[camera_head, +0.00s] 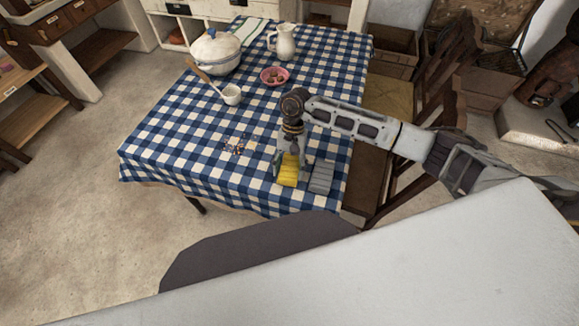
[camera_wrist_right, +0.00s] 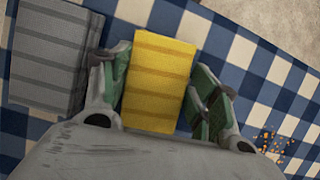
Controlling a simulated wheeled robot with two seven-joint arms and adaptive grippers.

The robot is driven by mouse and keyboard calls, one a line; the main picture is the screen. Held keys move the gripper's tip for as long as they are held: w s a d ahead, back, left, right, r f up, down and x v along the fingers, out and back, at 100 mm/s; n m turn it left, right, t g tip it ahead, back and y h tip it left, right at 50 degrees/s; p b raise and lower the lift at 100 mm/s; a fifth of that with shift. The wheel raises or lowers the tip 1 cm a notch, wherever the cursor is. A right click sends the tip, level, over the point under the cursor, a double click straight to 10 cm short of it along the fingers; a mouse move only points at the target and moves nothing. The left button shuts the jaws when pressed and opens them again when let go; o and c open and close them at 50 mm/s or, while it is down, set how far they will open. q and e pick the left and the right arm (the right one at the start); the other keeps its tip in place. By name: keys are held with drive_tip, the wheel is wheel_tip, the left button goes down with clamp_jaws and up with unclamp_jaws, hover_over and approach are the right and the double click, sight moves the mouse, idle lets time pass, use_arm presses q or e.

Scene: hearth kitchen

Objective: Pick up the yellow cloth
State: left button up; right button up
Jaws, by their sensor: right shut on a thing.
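The yellow cloth (camera_head: 288,172) is a folded, striped piece at the front part of the table with the blue-and-white checked tablecloth. In the right wrist view the yellow cloth (camera_wrist_right: 158,78) lies between the two green-padded fingers. My right gripper (camera_head: 290,158) reaches down over the cloth and is shut on it. In the wrist view my right gripper (camera_wrist_right: 160,90) has one finger on each side of the cloth. I cannot tell whether the cloth is lifted off the table. My left gripper is not in view.
A grey folded cloth (camera_head: 321,178) lies just right of the yellow one. Crumbs (camera_head: 236,147) are scattered to the left. A white cup (camera_head: 231,94), a lidded pot (camera_head: 215,52), a pink bowl (camera_head: 274,76) and a pitcher (camera_head: 282,42) stand farther back. A chair (camera_head: 440,100) stands at the right.

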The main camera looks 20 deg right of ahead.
sight(288, 169)
drive_tip(key=shift+s+a, duration=0.2)
drive_tip(key=shift+s, duration=0.05)
drive_tip(key=r, duration=0.8)
drive_tip(key=shift+w+r+b, duration=0.1)
drive_tip(key=shift+w+b, duration=0.1)
drive_tip(key=shift+b, duration=0.1)
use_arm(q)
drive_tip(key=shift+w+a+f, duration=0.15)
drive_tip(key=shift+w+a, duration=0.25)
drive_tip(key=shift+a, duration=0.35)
use_arm(e)
drive_tip(key=shift+d+r, duration=0.1)
drive_tip(key=shift+r, duration=0.85)
